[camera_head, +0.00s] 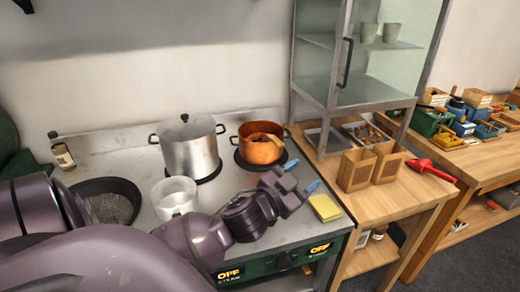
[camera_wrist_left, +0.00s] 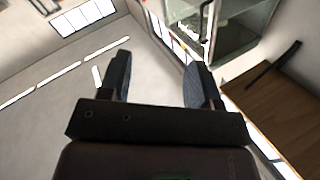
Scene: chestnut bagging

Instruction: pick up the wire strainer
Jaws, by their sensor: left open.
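I cannot pick out the wire strainer with certainty. A dark round pan-like piece with a mesh-like grey inside (camera_head: 106,203) lies at the left of the stove top, partly hidden by my left arm. A copper pot (camera_head: 260,150) at the back right of the stove holds something orange-brown that I cannot make out. My left gripper (camera_head: 301,179) is open and empty above the front right of the stove, fingers pointing right, apart from the pots. Its two fingers also show spread in the left wrist view (camera_wrist_left: 160,78), with nothing between them. My right gripper is not in view.
A large steel pot (camera_head: 190,150) and a small white pot (camera_head: 174,196) stand on the stove. A yellow sponge (camera_head: 325,207) lies at its right edge. The wooden table holds two brown open-topped containers (camera_head: 357,170), a red scoop (camera_head: 430,169) and a glass-doored cabinet (camera_head: 330,85).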

